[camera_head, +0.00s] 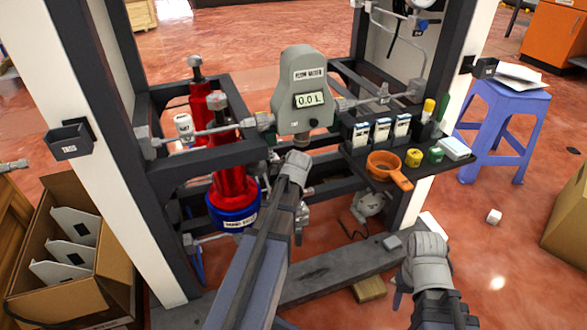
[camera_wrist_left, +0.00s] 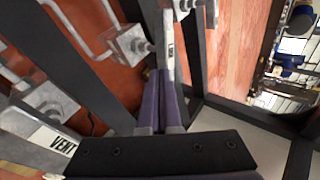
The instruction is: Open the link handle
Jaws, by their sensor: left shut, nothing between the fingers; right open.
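No label reading "link" is legible, so I cannot tell which handle is the link handle. In the left wrist view, my left gripper (camera_wrist_left: 158,78) is shut and empty. A grey valve body (camera_wrist_left: 132,45) is left of the plate. A second VENT label (camera_wrist_left: 58,140) is at lower left. In the head view, my left arm hides part of the frame's lower pipework (camera_head: 302,213). My right gripper (camera_head: 399,288) is open at lower right, away from the frame.
The flow meter (camera_head: 305,92) reads 0.0 L. Red cylinders (camera_head: 233,160) stand over a blue base (camera_head: 233,214) at left. A cardboard box (camera_head: 118,250) is at lower left, a blue stool (camera_head: 500,115) at right.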

